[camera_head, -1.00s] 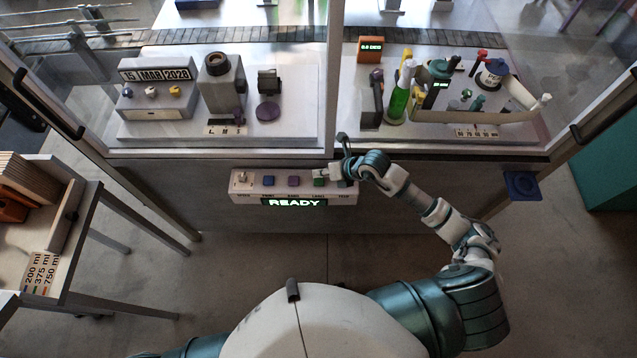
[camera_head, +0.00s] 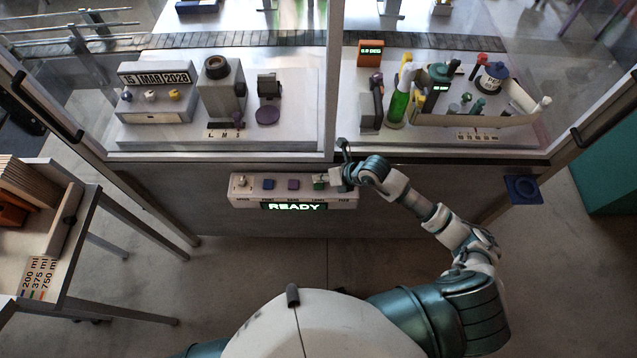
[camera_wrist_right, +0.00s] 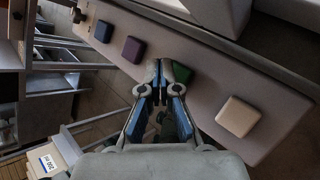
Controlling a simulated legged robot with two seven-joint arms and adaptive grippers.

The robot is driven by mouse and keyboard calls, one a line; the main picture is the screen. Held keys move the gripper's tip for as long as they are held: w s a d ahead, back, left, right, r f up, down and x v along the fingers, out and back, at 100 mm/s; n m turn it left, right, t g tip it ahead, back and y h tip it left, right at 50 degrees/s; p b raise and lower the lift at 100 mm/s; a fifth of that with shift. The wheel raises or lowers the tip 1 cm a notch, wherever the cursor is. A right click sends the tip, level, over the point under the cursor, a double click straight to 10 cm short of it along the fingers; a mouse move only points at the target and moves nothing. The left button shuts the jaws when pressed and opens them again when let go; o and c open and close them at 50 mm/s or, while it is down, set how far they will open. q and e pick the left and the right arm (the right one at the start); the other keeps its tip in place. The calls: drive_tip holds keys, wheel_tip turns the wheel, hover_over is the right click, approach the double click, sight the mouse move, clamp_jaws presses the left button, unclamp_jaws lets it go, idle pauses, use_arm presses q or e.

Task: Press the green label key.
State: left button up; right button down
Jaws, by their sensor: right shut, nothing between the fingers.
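The green label key (camera_head: 318,185) sits on the pale key panel (camera_head: 238,197), right of the purple key (camera_head: 293,185). My right gripper (camera_head: 331,179) is shut and empty at the right side of the green key, from above the panel. In the right wrist view the green key (camera_wrist_right: 181,72) shows partly, behind the closed fingertips (camera_wrist_right: 163,66) of my right gripper. I cannot tell whether the fingertips touch it. The panel's display (camera_head: 295,206) reads READY. My left gripper is out of view.
A beige key (camera_wrist_right: 238,117) is beyond the green one. Glass-fronted machine bays rise behind, with a frame post (camera_head: 332,90) between them. The floor before the panel is clear.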

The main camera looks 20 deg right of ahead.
sight(321, 185)
drive_tip(key=shift+d+f, duration=0.1)
drive_tip(key=shift+f, duration=0.05)
idle(0.4)
drive_tip(key=shift+f, duration=0.2)
drive_tip(key=shift+f+b, duration=0.5)
drive_tip(key=shift+f, duration=0.1)
idle(0.6)
drive_tip(key=shift+r, duration=0.1)
drive_tip(key=shift+r+p, duration=0.85)
drive_tip(key=shift+r, duration=0.05)
wheel_tip(321, 185, up, 5)
drive_tip(key=p, duration=0.4)
idle(0.8)
